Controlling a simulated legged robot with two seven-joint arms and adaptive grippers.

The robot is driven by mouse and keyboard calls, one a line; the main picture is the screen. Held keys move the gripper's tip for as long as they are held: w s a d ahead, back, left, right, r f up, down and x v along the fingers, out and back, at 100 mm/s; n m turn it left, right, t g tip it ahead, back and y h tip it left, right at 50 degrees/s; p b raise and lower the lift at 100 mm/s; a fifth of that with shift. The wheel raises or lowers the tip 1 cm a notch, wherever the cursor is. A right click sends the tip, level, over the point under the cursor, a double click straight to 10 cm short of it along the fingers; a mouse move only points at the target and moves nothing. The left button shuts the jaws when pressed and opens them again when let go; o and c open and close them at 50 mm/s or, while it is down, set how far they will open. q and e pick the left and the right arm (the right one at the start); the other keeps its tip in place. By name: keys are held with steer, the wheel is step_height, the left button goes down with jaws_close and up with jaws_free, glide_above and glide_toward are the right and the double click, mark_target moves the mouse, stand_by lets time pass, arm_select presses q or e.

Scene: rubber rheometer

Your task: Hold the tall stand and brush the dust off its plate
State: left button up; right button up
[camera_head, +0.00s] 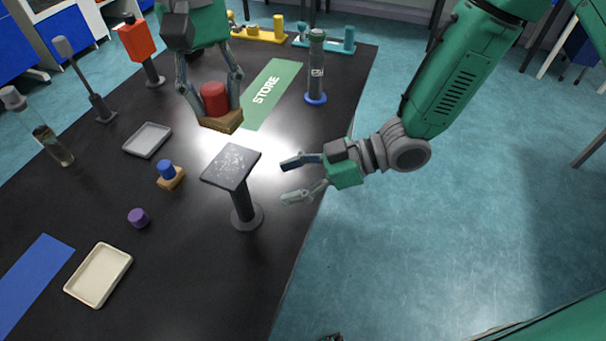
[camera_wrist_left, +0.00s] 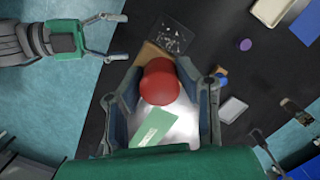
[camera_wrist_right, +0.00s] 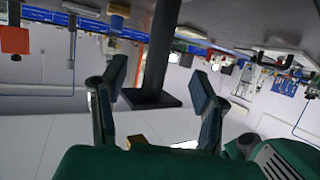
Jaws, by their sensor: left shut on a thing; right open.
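The tall stand has a dark post (camera_head: 242,203) on a round base and a tilted dark plate (camera_head: 231,163) on top. Pale dust specks lie on the plate, which also shows in the left wrist view (camera_wrist_left: 170,38). My left gripper (camera_head: 212,92) is shut on a brush with a red knob (camera_head: 214,97) and a wooden block (camera_head: 222,122); it holds the brush beyond the plate, apparently raised. My right gripper (camera_head: 289,180) is open and empty, to the right of the stand. In the right wrist view the post (camera_wrist_right: 158,50) appears between its fingers, without visible contact.
A small blue-knobbed wooden block (camera_head: 168,176), a purple knob (camera_head: 138,218), a grey tray (camera_head: 147,140) and a cream tray (camera_head: 99,274) lie left of the stand. A dark cylinder on a blue base (camera_head: 316,70) stands beyond, beside the green STORE mat (camera_head: 271,92).

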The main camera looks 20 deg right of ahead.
mark_target(240, 196)
steer(key=x, duration=1)
steer(key=shift+a+f, duration=0.2)
steer(key=shift+a, duration=0.15)
jaws_close()
